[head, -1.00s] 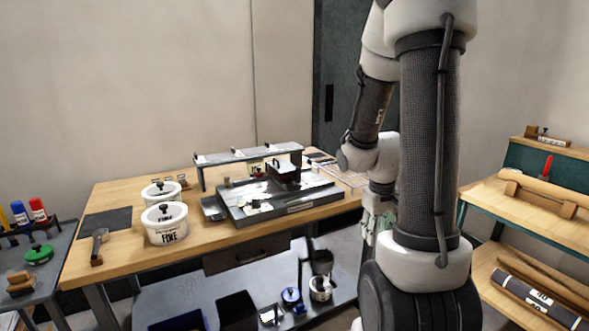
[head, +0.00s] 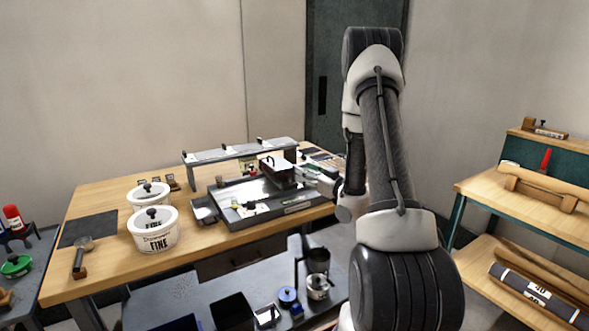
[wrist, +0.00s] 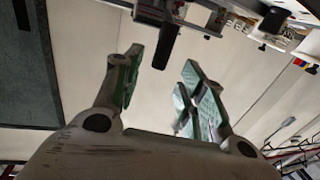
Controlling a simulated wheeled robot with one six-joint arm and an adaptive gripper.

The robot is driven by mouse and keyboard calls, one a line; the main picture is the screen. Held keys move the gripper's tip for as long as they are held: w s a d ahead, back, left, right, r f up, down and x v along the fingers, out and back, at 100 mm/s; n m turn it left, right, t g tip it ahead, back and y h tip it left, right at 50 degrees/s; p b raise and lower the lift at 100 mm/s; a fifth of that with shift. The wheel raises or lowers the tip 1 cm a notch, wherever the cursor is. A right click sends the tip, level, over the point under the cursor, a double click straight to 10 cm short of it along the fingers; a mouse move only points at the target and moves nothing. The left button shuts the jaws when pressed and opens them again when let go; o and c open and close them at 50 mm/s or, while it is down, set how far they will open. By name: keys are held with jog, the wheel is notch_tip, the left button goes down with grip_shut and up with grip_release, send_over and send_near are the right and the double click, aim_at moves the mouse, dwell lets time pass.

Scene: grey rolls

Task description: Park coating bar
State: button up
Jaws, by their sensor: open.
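The coating machine (head: 272,212) stands on the wooden bench, a dark flat bed with a raised rail behind it. A dark block with a light top and a handle, which looks like the coating bar's carriage (head: 279,171), sits over the bed's right part. My gripper (wrist: 161,68) is open in the wrist view, its green-padded fingers apart. A dark handle (wrist: 164,46) hangs from a carriage at the top, in line with the gap; I cannot tell whether it is between the fingers. In the head view my gripper is beside the machine's right end, partly hidden.
Two white lidded tubs (head: 153,230) stand left of the machine. A dark mat (head: 89,229) and a scoop lie at the bench's left end. A raised shelf (head: 240,151) spans behind the bed. A rack with rolls (head: 535,190) stands at right.

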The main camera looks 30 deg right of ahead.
jog(key=x, duration=0.6)
jog(key=shift+w+a, duration=0.1)
jog(key=shift+w, duration=0.05)
grip_shut()
